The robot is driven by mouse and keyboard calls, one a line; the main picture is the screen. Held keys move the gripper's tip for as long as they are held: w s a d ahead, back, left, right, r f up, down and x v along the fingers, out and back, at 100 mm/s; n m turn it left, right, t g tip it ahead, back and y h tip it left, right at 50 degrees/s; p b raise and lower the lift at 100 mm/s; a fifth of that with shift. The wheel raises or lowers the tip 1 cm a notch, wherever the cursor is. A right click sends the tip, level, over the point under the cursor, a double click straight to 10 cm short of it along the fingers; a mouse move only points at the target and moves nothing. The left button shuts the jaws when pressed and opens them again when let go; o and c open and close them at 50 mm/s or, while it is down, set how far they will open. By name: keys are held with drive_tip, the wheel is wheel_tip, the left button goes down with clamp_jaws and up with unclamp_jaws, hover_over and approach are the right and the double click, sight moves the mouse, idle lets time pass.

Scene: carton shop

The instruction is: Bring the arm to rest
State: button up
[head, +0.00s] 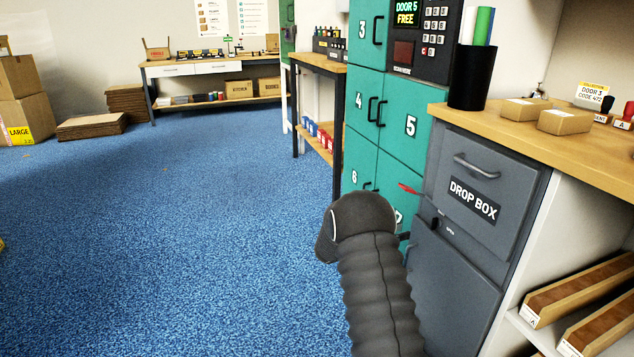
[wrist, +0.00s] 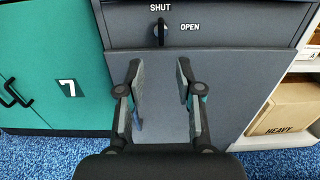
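My gripper (wrist: 158,70) shows in the wrist view with its two fingers apart and nothing between them. It faces the grey front of the drop box cabinet (wrist: 230,75), below a small dark knob (wrist: 160,33) that stands upright under the word SHUT. The word OPEN is to the knob's right. In the head view my dark ribbed arm (head: 375,265) reaches forward in front of the teal lockers, left of the drop box (head: 473,190). The arm hides most of the gripper there.
Teal lockers (head: 365,140) stand beside the drop box. A wooden counter (head: 560,150) above it holds a dark pen cup (head: 472,78) and small cartons (head: 565,121). At the right are shelves with wooden trays (head: 580,290).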

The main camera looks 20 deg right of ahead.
drive_tip(key=s+a+f+m+g+y, duration=0.1)
drive_tip(key=s+f+m+g+y, duration=0.25)
drive_tip(key=s+f, duration=0.35)
drive_tip(key=s+a+m+g+y, duration=0.1)
drive_tip(key=s+a+m+y, duration=0.4)
drive_tip(key=s, duration=0.3)
drive_tip(key=s+a+r+m+t+y, duration=0.8)
drive_tip(key=s+a+r, duration=1.4)
drive_tip(key=s, duration=0.3)
drive_tip(key=shift+a+m+y, duration=0.45)
drive_tip(key=shift+m+y, duration=0.3)
drive_tip(key=shift+m, duration=0.5)
drive_tip(key=shift+t, duration=0.25)
